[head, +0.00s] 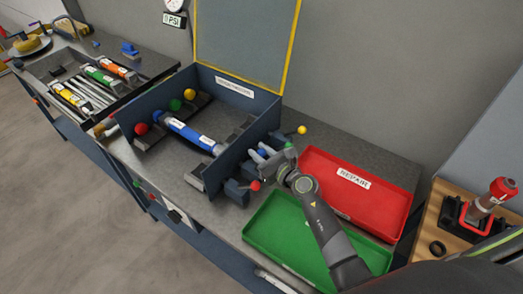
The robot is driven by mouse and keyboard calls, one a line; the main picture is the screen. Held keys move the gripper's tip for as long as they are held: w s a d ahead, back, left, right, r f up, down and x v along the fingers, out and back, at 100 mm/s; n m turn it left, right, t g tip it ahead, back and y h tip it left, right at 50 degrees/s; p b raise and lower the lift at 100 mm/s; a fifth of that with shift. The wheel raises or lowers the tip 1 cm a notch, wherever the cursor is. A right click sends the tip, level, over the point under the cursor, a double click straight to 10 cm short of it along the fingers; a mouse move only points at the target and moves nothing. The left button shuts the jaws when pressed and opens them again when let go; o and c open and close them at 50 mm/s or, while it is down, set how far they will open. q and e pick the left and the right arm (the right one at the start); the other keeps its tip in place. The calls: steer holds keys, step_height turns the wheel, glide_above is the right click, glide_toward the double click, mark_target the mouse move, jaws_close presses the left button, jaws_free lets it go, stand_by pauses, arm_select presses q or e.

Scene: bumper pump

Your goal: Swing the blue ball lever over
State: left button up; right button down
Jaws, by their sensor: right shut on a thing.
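The blue ball lever (262,152) is at the right side of the dark blue pump box, and only a small bit of its blue ball shows. My right gripper (265,156) reaches in from the lower right and is shut on the blue ball lever. Its fingers hide most of the ball and the shaft. Other ball levers stand along the same side: a yellow one (301,130) behind and a red one (255,186) in front. My left gripper is out of view.
The dark blue box (240,88) holds a blue cylinder (190,134) and red, green and yellow balls. A red tray (385,205) and a green tray (285,240) lie right of the levers, under and beside my right arm. A tool tray (62,62) stands at left.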

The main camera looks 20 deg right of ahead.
steer(key=shift+r, duration=0.1)
steer(key=c, duration=1.6)
jaws_free()
steer(key=o, duration=0.4)
steer(key=shift+a, duration=0.2)
steer(key=shift+o, duration=0.2)
steer(key=shift+d, duration=0.1)
steer(key=shift+s+d, duration=0.25)
steer(key=shift+s, duration=0.2)
steer(key=b+v, duration=0.2)
steer(key=v, duration=1.4)
steer(key=shift+s, duration=0.15)
